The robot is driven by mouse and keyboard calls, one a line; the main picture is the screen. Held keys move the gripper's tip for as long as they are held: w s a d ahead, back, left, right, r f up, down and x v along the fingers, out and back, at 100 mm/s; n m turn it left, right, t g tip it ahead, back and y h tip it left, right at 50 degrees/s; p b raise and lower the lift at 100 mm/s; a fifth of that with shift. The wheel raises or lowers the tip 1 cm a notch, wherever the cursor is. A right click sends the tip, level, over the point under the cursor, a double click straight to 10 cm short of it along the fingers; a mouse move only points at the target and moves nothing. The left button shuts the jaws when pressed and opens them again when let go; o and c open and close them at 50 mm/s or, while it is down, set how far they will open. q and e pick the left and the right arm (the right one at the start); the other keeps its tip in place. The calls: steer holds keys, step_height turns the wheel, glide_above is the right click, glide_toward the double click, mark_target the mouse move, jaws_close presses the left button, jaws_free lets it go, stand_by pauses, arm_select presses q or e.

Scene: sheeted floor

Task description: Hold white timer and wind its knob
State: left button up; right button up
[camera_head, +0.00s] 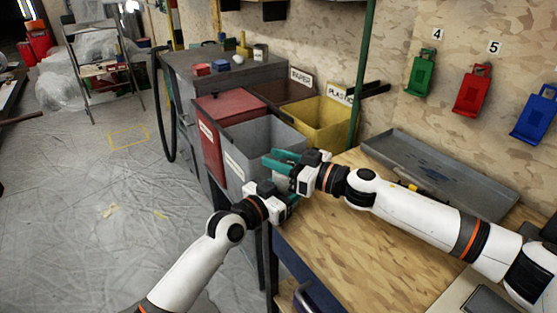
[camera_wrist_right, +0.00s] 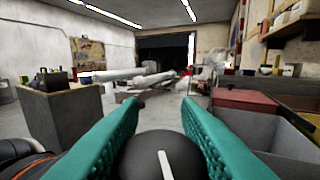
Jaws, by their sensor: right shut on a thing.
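The timer's round black knob (camera_wrist_right: 158,158) with a white pointer line shows in the right wrist view, between the teal fingers of my right gripper (camera_wrist_right: 160,112). The pointer stands nearly upright in that view, tilted slightly left. In the head view my right gripper (camera_head: 285,163) reaches left over the bench corner and is shut on the knob. A small whitish part of the timer (camera_head: 282,184) shows between my two grippers; most of it is hidden. My left gripper (camera_head: 284,196) is just below, close against the timer; its fingers are mostly covered, so its grip is unclear.
A wooden bench (camera_head: 325,235) lies under my right arm, with a grey metal tray (camera_head: 440,175) at its back. A grey bin (camera_head: 255,140), red bin (camera_head: 230,108) and yellow bin (camera_head: 322,122) stand behind the grippers. The sheeted floor (camera_head: 90,210) at left is mostly free.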

steer(key=m+t+h, duration=0.2)
steer(key=t, duration=0.1)
steer(key=shift+w, duration=0.1)
steer(key=shift+w+d+m+t+h, duration=0.15)
steer(key=shift+d+m+t+h, duration=0.05)
steer(key=shift+m+t+h, duration=0.45)
steer(key=o, duration=1)
steer(key=v, duration=1.2)
steer(key=shift+d, duration=0.1)
steer(key=shift+c, duration=0.2)
